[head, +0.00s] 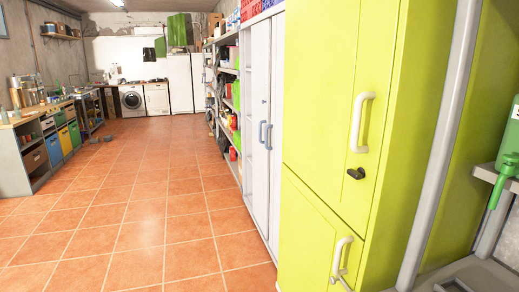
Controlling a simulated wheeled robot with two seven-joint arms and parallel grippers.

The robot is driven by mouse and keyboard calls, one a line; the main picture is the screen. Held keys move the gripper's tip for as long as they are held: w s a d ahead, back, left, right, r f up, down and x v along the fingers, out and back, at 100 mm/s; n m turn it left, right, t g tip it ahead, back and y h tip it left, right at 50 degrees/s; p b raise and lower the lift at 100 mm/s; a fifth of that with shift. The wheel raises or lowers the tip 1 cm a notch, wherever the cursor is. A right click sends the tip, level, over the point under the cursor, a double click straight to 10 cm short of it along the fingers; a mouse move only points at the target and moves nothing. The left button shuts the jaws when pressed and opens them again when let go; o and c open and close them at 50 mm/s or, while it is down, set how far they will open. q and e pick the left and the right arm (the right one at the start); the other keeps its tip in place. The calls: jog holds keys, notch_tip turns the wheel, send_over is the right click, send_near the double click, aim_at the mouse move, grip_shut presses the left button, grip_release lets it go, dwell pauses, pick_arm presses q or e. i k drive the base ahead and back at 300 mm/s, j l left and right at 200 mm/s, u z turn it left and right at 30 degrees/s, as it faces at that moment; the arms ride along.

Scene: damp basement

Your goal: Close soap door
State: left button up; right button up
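A front-loading washing machine (132,101) with a round dark door stands against the far wall, left of centre in the head view. A second white machine (157,99) stands just to its right. Both are too far and small to tell whether a soap door is open or shut. Neither of my grippers is in view.
A lime-green cabinet (325,95) with white handles is very close on the right. Grey lockers (258,120) and loaded shelves (228,100) line the wall beyond it. A workbench (35,145) stands on the left. The orange tiled floor (140,195) between is clear.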

aim_at(261, 31)
jog(key=i+j+u, duration=0.1)
jog(key=i+u, duration=0.35)
jog(key=i, duration=0.9)
